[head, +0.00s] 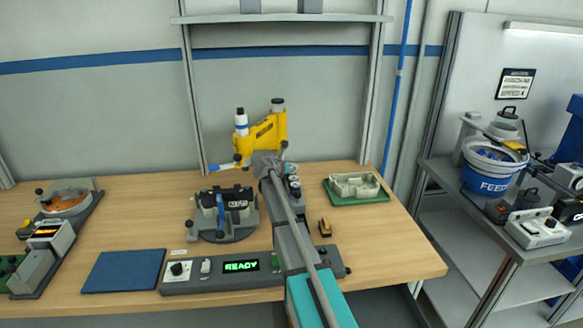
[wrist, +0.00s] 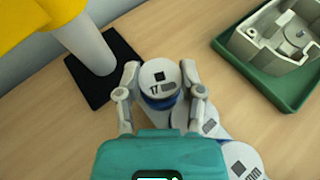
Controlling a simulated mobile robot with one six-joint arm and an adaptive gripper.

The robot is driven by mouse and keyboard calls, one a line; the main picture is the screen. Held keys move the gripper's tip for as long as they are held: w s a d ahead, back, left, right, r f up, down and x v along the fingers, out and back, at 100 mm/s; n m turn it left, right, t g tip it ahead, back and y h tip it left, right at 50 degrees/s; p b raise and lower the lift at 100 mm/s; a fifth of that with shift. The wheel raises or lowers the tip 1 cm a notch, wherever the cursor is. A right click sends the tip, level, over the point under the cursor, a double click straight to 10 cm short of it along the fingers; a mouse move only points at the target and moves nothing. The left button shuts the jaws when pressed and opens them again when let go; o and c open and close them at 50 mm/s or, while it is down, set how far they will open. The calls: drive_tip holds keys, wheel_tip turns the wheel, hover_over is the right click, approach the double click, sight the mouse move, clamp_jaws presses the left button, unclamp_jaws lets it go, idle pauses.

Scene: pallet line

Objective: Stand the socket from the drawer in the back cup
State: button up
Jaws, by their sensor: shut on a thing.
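In the wrist view my gripper (wrist: 159,74) is shut on a round white-topped socket (wrist: 160,76) marked 17, with a dark square on top and a blue band below. One finger is on each side of it. Two more round white tops (wrist: 242,158) stand in a line running down and right from it, partly hidden by my gripper's teal body. Whether the held socket stands in a cup or hangs above one is hidden beneath it. In the head view my arm covers most of this spot; small grey round things (head: 293,182) show beside it. I cannot make out the drawer.
A yellow tool (head: 266,133) stands behind, its pale post on a black pad (wrist: 108,84). A green tray (wrist: 228,52) with a grey casting lies to the right. A dark fixture (head: 222,213) and a control box reading READY (head: 215,272) are near. A blue mat (head: 123,271) lies left.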

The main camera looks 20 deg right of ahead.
drive_tip(key=shift+f, duration=0.2)
drive_tip(key=o, duration=0.8)
drive_tip(key=shift+s, duration=0.1)
drive_tip(key=o, duration=0.4)
drive_tip(key=shift+f, duration=0.1)
drive_tip(key=shift+c, duration=0.2)
drive_tip(key=shift+r, duration=0.3)
drive_tip(key=shift+s+a+r+p, duration=0.1)
drive_tip(key=shift+a+r+p, duration=0.15)
drive_tip(key=shift+p, duration=0.15)
drive_tip(key=s+a, duration=0.8)
drive_tip(key=a, duration=0.3)
drive_tip(key=shift+s+a+r+p, duration=0.2)
drive_tip(key=shift+r+p, duration=0.1)
drive_tip(key=shift+p, duration=0.1)
